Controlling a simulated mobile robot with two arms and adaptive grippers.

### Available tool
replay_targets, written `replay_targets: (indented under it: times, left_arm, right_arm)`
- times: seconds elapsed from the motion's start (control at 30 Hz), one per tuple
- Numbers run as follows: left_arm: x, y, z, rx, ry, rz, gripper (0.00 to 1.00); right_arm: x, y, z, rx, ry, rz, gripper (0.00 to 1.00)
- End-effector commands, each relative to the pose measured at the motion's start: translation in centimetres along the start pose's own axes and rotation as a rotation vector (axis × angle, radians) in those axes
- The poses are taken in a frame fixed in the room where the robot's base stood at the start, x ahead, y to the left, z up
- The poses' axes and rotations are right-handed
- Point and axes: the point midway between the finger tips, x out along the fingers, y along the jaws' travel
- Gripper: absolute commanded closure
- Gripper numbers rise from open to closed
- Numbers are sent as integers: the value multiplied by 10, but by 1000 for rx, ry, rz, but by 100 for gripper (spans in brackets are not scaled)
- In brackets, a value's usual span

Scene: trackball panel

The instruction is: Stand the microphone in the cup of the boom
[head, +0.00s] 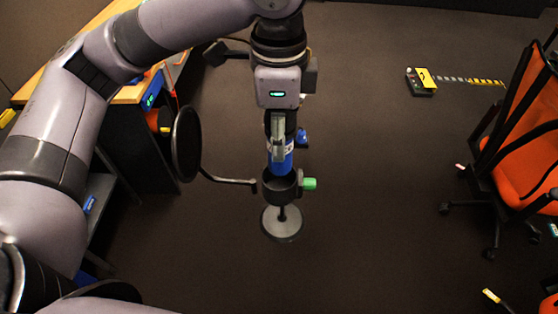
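The microphone (281,165) shows as a blue cylinder, upright, below my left gripper (278,148). The gripper points down, and its fingers are closed around the microphone's upper part, which they partly hide. The dark cup (280,187) of the boom is directly below, with a green knob (309,184) on its right side. The microphone's lower end meets the cup's mouth in this view. From this angle I cannot tell whether it is inside or just above. My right gripper is out of view.
A round black disc screen (185,143) stands left of the cup, with a thin dark arm (228,180) running towards the cup. A round grey base (282,224) is below. A wooden-topped desk (130,94) is at left, an orange chair (525,130) at right. Floor between is mostly clear.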

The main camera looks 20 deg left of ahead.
Motion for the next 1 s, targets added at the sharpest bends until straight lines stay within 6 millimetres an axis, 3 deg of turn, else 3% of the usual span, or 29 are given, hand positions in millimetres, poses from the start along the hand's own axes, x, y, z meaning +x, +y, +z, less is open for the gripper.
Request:
replay_targets:
  times: [0.1,0.27,0.53,0.97,1.0]
  left_arm:
    - [19,0,1,0,-1,-1,99]
    - [32,0,1,0,-1,-2,99]
    - [69,0,1,0,-1,-1,99]
    - [76,0,0,0,0,-2,99]
    - [76,0,0,0,0,-2,61]
  right_arm:
    - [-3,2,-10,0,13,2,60]
    - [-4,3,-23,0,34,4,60]
    - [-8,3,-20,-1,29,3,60]
    - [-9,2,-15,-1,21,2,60]
    - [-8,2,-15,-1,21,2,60]
